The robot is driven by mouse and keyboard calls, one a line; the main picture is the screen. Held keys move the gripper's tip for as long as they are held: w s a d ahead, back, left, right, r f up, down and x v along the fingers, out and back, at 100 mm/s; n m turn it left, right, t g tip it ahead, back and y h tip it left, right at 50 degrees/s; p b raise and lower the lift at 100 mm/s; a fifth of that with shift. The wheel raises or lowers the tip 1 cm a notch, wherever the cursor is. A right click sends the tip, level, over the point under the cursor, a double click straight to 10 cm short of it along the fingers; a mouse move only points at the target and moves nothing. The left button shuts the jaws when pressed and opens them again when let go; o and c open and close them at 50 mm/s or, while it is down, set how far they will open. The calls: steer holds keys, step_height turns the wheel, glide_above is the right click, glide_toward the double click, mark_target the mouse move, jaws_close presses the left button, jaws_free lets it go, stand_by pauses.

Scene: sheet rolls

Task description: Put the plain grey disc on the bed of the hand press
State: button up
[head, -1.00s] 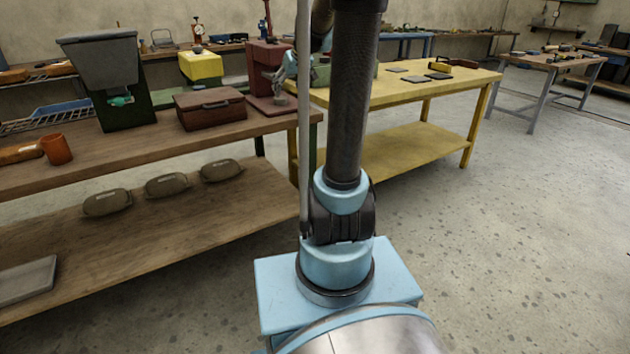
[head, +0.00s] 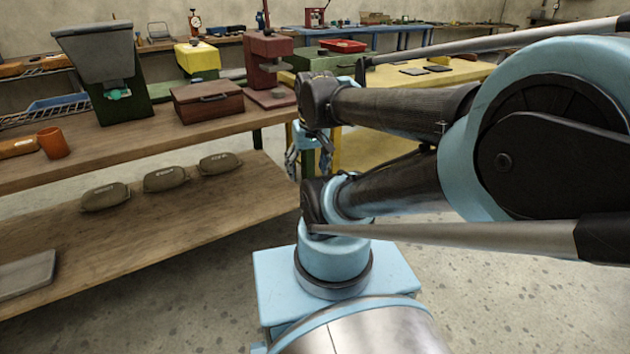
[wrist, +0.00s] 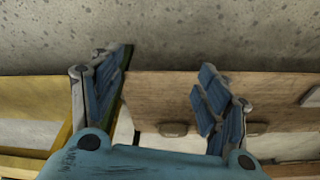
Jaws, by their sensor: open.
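A dark red machine with an upright column, an overhanging head and a flat base (head: 268,66) stands at the right end of the brown bench; it looks like the hand press. A small round grey piece shows on its base (head: 279,92); I cannot tell whether it is part of the press or a loose disc. I cannot make out the plain grey disc for sure anywhere. My gripper (head: 308,160) hangs in front of the bench ends, below the benchtop. In the wrist view my gripper (wrist: 160,100) is open, its two blue-padded fingers wide apart with nothing between them.
The brown bench (head: 150,150) also carries a red-brown box (head: 207,102), a green hopper machine (head: 108,80) and an orange cup (head: 53,143). Pouches (head: 165,179) lie on its lower shelf.

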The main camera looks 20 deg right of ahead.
steer(key=s+f, duration=0.1)
steer(key=s+d, duration=0.1)
steer(key=s+f, duration=0.1)
steer(key=shift+s+d+f, duration=0.15)
steer(key=shift+d+f, duration=0.15)
steer(key=shift+d, duration=0.05)
